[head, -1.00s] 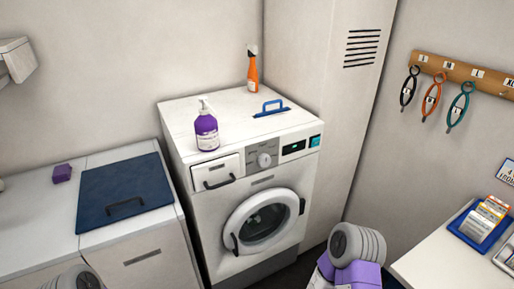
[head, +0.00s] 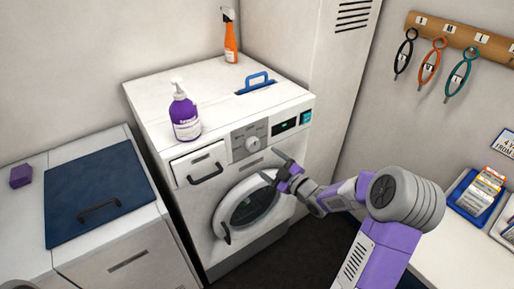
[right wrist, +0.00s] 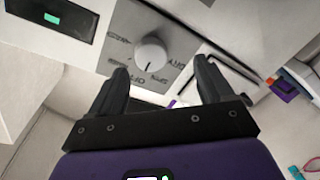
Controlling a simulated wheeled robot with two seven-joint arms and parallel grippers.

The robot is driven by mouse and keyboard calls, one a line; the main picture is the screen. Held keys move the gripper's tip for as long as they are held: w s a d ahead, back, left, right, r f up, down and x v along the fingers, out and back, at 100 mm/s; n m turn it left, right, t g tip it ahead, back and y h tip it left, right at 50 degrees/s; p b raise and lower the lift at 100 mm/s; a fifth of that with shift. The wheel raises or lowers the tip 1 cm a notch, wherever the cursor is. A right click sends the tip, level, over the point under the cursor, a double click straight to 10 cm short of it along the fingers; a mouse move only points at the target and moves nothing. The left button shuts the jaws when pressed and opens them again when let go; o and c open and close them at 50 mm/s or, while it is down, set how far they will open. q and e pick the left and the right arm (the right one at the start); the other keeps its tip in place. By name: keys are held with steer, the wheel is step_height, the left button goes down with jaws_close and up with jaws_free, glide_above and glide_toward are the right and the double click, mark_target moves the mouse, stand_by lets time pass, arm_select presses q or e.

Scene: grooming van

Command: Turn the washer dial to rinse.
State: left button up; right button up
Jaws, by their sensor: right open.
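The washer (head: 190,231) stands in the middle of the head view with its round door closed. Its dial (head: 252,143) is a pale round knob on a grey panel with printed labels around it. In the right wrist view the dial (right wrist: 151,56) shows a dark pointer mark aimed toward the gripper; the small labels are hard to read. My right gripper (head: 273,165) is open and empty, just below and in front of the dial, apart from it. Its two fingers (right wrist: 160,85) stand either side of the dial in the right wrist view. My left gripper is not in view.
A purple pump bottle (head: 185,112) and an orange spray bottle (head: 230,37) stand on the washer. A blue handle (head: 257,82) sits on its top. The detergent drawer (head: 200,165) is left of the dial, a lit display (head: 285,126) right of it. A counter with blue trays is at right.

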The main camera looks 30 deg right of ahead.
mark_target(255, 146)
steer(key=shift+n, duration=0.6)
steer(key=w, duration=0.2)
steer(key=w+r, duration=0.1)
steer(key=w, duration=0.1)
steer(key=w+a+r, duration=0.1)
steer(key=w, duration=0.2)
steer(key=shift+w+b, duration=0.1)
steer(key=shift+b, duration=0.3)
steer(key=c, duration=1)
steer(key=shift+f, duration=0.1)
steer(key=shift+c, duration=0.2)
